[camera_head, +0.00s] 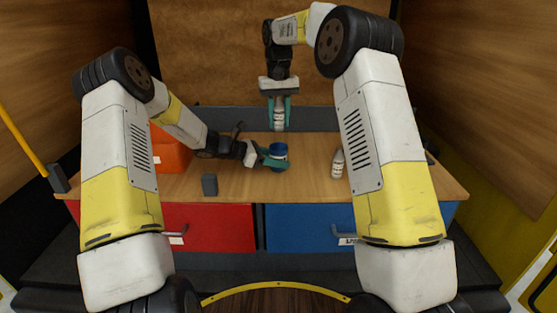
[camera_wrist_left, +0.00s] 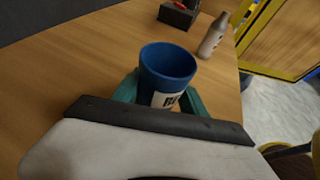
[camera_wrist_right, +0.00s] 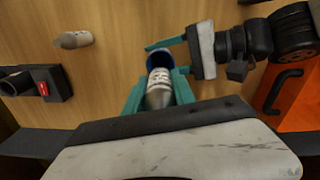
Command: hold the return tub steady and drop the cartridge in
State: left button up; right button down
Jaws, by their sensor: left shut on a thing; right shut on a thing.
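The return tub is a small blue cup (camera_head: 279,151) standing upright on the wooden table. My left gripper (camera_head: 276,160) is shut on it from the side, with green fingers on either side of the tub (camera_wrist_left: 167,68). My right gripper (camera_head: 279,111) points straight down above the tub and is shut on a grey-white cartridge (camera_head: 279,117). In the right wrist view the cartridge (camera_wrist_right: 160,88) lines up with the tub's opening (camera_wrist_right: 159,58), and it partly covers the tub. In the head view a gap shows between the cartridge and the tub. The tub looks empty in the left wrist view.
A second bottle-like cartridge (camera_head: 338,163) stands on the table to the right. A dark holder (camera_wrist_right: 35,84) is beyond it. An orange bin (camera_head: 170,152) is at the left, and a small grey block (camera_head: 210,185) is near the front edge.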

aim_at(278, 97)
notch_tip(278, 97, down, 6)
jog(key=shift+f, duration=0.25)
dwell(0.5)
jog(key=c, duration=0.9)
grip_release()
jog(key=shift+c, duration=0.2)
notch_tip(278, 97, up, 12)
pick_arm(q)
jog(key=o, duration=1.6)
jog(key=shift+a, duration=0.1)
